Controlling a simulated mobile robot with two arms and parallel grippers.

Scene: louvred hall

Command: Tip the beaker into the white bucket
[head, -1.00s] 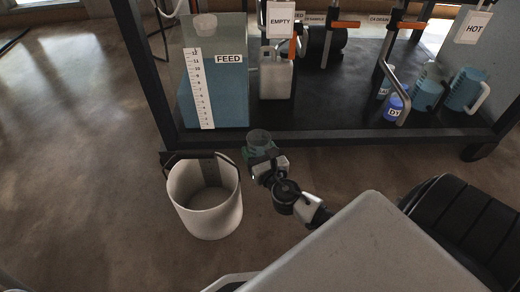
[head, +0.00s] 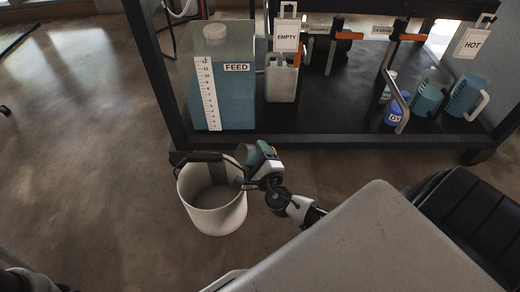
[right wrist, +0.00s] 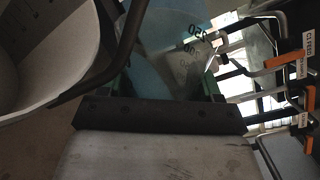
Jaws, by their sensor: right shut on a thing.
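The white bucket (head: 218,218) stands on the floor in front of the rack, its dark handle toward the rack. It also shows at the left of the right wrist view (right wrist: 60,75). My right gripper (head: 262,157) is shut on the clear beaker (head: 246,154), at the bucket's right rim. The beaker is tilted left, its mouth toward the bucket. In the right wrist view, the beaker (right wrist: 172,40) has printed marks and a bluish tint; I cannot tell whether liquid is in it. My left gripper is not in view.
A black rack (head: 330,146) stands behind the bucket, holding the blue FEED tank (head: 236,100), a white jug (head: 281,84), and blue pitchers (head: 428,98) at right. A black ridged thing (head: 470,210) lies at right. Floor left of the bucket is clear.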

